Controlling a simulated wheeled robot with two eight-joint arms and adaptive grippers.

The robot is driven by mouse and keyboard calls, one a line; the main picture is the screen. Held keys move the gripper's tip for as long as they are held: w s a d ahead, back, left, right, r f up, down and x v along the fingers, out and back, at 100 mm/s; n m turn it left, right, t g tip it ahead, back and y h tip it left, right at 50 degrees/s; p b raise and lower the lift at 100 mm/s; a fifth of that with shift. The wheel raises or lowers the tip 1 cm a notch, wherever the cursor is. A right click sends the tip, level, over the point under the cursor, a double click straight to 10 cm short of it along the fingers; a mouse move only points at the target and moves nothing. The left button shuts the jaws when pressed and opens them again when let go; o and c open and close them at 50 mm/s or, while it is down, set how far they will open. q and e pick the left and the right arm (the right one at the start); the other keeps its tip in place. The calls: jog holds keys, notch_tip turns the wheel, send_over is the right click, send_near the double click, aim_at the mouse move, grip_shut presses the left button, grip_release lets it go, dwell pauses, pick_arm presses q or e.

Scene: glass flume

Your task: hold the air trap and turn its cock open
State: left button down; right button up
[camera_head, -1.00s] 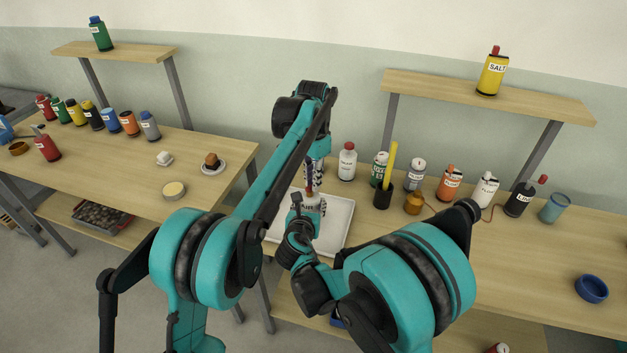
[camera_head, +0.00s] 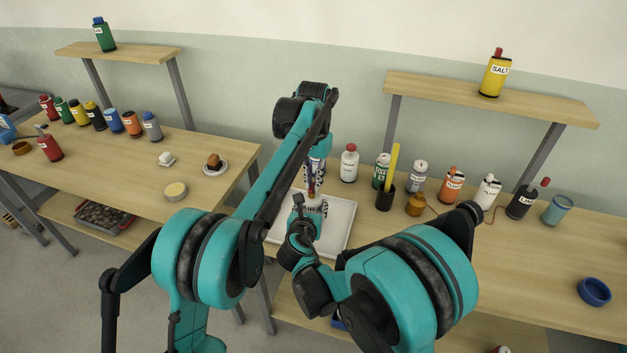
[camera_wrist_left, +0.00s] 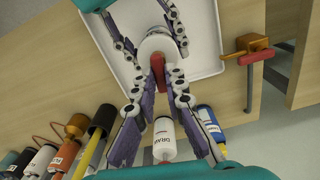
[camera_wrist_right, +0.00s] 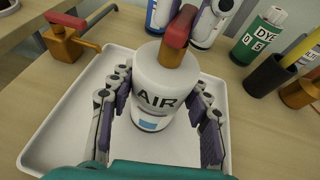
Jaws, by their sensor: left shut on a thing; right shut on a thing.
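The air trap (camera_wrist_right: 150,98) is a white round body marked AIR, upright on the white tray (camera_wrist_right: 52,128). On its top is a brass-coloured stem (camera_wrist_right: 170,55) with a red cock handle (camera_wrist_right: 179,25). My right gripper (camera_wrist_right: 158,88) is shut on the trap's body, one finger on each side. My left gripper (camera_wrist_left: 157,78) comes from above and is shut on the red handle, which also shows in the left wrist view (camera_wrist_left: 158,66). In the head view, the arms partly hide the trap (camera_head: 314,204), and the handle's angle is hard to tell.
The right table's front right is mostly clear.

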aim_at(313, 185)
pick_arm(q)
jog(key=c, duration=1.6)
grip_release()
jog(key=shift+o, duration=0.2)
notch_tip(313, 185, up, 12)
pick_arm(e)
jog(key=o, duration=1.3)
jog(key=shift+o, duration=0.2)
